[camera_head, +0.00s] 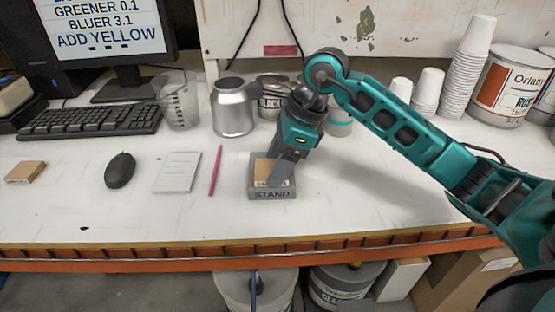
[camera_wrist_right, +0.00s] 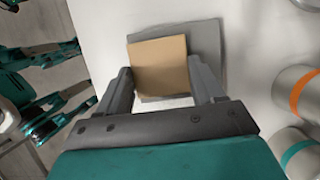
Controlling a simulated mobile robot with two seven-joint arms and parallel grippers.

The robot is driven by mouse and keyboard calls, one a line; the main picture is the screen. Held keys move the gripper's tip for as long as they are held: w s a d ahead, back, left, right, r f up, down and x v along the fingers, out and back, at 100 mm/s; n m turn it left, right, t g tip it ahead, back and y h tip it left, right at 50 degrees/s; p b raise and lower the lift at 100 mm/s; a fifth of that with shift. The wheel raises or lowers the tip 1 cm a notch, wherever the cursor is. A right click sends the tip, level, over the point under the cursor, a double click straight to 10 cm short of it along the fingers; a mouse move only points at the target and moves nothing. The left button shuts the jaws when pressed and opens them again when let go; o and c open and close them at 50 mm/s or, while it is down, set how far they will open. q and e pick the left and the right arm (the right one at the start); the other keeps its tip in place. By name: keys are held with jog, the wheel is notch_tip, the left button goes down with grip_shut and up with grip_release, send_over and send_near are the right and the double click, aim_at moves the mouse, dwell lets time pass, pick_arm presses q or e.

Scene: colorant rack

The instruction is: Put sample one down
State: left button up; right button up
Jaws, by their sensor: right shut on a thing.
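Sample one looks to be the tan square card (camera_head: 268,172) at the grey block marked STAND (camera_head: 272,194) on the white bench. My right gripper (camera_head: 285,165) reaches down over the stand from the right and is shut on the card. In the right wrist view the card (camera_wrist_right: 160,65) lies between the two fingers of my right gripper (camera_wrist_right: 163,88), with the grey stand (camera_wrist_right: 205,40) behind it. I cannot tell whether the card rests fully on the stand. My left gripper is not clearly in the head view.
A pink pencil (camera_head: 215,171), a white notepad (camera_head: 177,172) and a black mouse (camera_head: 119,170) lie left of the stand. A silver can (camera_head: 233,108) and a clear measuring cup (camera_head: 179,100) stand behind. Bare bench lies right of the stand.

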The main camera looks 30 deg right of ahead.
jog(key=o, duration=1)
jog(key=shift+r+p, duration=0.2)
jog(key=shift+p, duration=0.1)
jog(key=v, duration=1.2)
jog(key=shift+f, duration=0.1)
